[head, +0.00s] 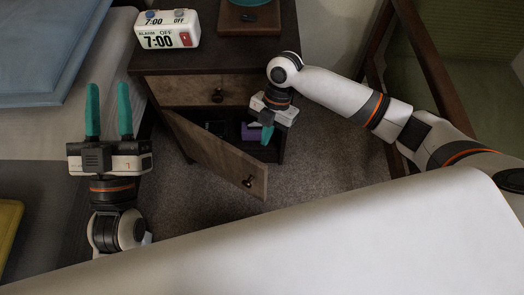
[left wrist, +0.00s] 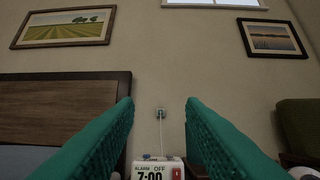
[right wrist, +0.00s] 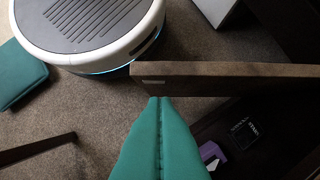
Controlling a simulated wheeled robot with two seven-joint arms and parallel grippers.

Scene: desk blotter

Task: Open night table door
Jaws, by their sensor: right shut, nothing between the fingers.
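The night table (head: 205,52) stands at the back with a closed upper drawer (head: 200,92) and a wooden door (head: 220,155) below it. The door stands partly open, swung out toward me, with a round knob (head: 249,181) on its face. In the right wrist view, the door's top edge (right wrist: 230,78) runs across the picture. My right gripper (head: 267,135) points down at the opening behind the door; its fingers (right wrist: 160,130) are shut and empty, the tips close to the door's inner side. Contact cannot be told. My left gripper (head: 108,100) is open and empty, left of the night table.
A white alarm clock (head: 167,30) stands on the night table. A purple item (head: 249,132) and a dark box (right wrist: 241,132) lie inside the cabinet. A bed (head: 45,120) is at the left, a green armchair (head: 470,80) at the right.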

